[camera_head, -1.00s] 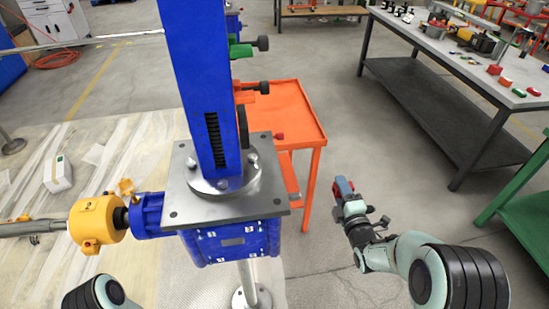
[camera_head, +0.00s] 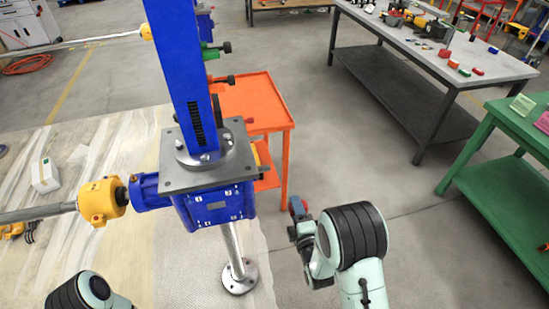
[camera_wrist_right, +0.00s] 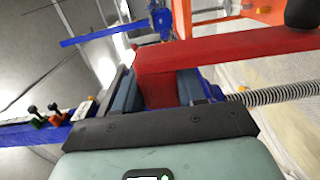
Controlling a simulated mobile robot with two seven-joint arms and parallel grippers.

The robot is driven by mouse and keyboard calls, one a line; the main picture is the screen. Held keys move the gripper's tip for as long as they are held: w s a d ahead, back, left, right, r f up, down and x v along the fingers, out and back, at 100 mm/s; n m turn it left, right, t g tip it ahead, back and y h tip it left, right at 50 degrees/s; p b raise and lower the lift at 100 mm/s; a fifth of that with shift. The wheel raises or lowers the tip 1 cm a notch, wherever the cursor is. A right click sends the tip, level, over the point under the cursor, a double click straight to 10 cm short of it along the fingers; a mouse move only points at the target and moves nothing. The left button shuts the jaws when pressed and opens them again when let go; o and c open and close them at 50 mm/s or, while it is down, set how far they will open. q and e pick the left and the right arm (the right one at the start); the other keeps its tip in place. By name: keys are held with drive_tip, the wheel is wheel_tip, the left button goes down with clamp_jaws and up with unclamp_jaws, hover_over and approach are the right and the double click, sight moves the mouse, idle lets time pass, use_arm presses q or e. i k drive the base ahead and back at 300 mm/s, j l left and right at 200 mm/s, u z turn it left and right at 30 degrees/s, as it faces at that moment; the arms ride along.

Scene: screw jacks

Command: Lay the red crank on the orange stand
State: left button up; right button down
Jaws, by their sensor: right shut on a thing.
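The red crank (camera_wrist_right: 225,55) is a red bar with a dark round knob at its upper right in the right wrist view. My right gripper (camera_wrist_right: 160,85) is shut on its end block, with one finger on each side. In the head view, only a little red of the crank (camera_head: 298,206) shows at my right gripper (camera_head: 300,216), in the air to the right of and nearer than the orange stand. The orange stand (camera_head: 279,113) has a tray-like top, partly hidden behind the blue screw jack. My left gripper is out of view; only part of my left arm shows.
The blue screw jack (camera_head: 210,203) with its tall column stands left of my right gripper. A yellow coupling (camera_head: 98,201) and shaft join it on the left. A green table (camera_head: 500,118) and grey workbench (camera_head: 375,38) stand right. Floor between stand and green table is clear.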

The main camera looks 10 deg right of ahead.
sight(252, 109)
drive_tip(key=l+z, duration=0.1)
drive_tip(key=z, duration=2.1)
drive_tip(key=i, duration=0.5)
drive_tip(key=i+l+u, duration=0.1)
drive_tip(key=i, duration=0.4)
drive_tip(key=i+u, duration=0.35)
drive_tip(key=i, duration=0.2)
drive_tip(key=i+u, duration=0.35)
drive_tip(key=i, duration=0.2)
drive_tip(key=i+u, duration=0.3)
drive_tip(key=i, duration=0.25)
drive_tip(key=i+l+u, duration=0.1)
drive_tip(key=i+u, duration=0.2)
drive_tip(key=i, duration=0.25)
drive_tip(key=i+u, duration=0.3)
drive_tip(key=i, duration=0.25)
drive_tip(key=i+u, duration=0.35)
drive_tip(key=i, duration=0.25)
drive_tip(key=i+u, duration=0.2)
drive_tip(key=i, duration=0.35)
drive_tip(key=i+l+u, duration=0.2)
drive_tip(key=i, duration=0.3)
drive_tip(key=u, duration=1.35)
